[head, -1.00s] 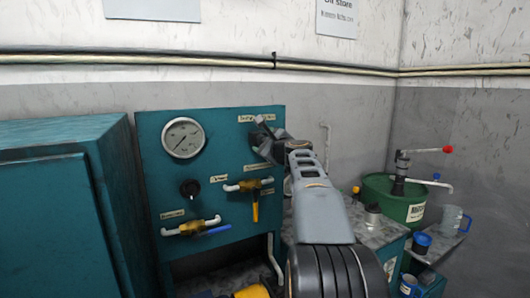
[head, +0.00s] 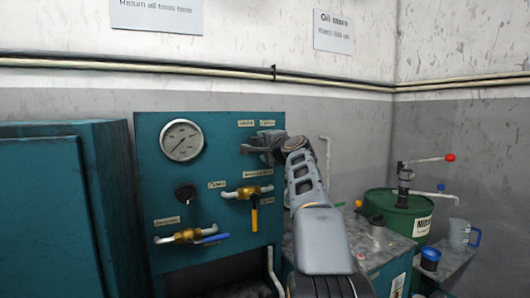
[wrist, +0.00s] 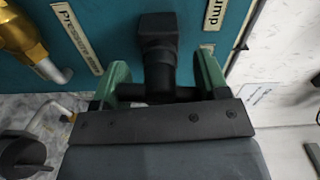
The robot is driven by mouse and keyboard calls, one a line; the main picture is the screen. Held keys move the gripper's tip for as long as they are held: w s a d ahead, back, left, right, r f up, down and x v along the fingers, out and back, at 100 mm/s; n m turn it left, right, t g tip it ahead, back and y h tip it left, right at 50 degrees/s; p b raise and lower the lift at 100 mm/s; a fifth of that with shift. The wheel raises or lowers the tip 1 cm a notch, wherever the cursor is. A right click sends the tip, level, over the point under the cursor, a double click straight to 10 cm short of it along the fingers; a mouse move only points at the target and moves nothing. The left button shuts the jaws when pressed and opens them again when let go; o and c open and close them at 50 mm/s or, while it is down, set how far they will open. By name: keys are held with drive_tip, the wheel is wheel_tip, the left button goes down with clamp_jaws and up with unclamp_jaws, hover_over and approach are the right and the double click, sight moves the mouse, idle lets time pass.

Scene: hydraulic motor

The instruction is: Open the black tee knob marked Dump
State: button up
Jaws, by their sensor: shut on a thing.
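The black tee knob (wrist: 158,45) stands out from the teal panel (wrist: 110,15) in the wrist view, beside a label reading "dum" at its cut-off edge (wrist: 213,12). The knob's crossbar lies between the two green fingers of my gripper (wrist: 161,82). The gripper is shut on the knob. In the head view my gripper (head: 264,146) is at the upper right of the panel (head: 220,160), just under small labels. There the knob is mostly hidden by the gripper and cannot be told apart clearly.
The panel also carries a round gauge (head: 182,140), a small black knob (head: 186,193), a brass valve with yellow handle (head: 250,193) and one with blue handle (head: 190,236). A teal cabinet (head: 40,210) stands left. A green drum with pump (head: 385,208) and a jug (head: 460,234) are right.

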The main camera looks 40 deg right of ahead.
drive_tip(key=shift+r+n+b, duration=0.15)
drive_tip(key=shift+n+b, duration=0.15)
drive_tip(key=shift+n, duration=0.3)
drive_tip(key=shift+r, duration=0.1)
drive_tip(key=o, duration=0.8)
drive_tip(key=s+a+b, duration=0.2)
drive_tip(key=s+b, duration=0.2)
drive_tip(key=s, duration=0.9)
drive_tip(key=shift+s, duration=0.35)
drive_tip(key=shift+n, duration=0.3)
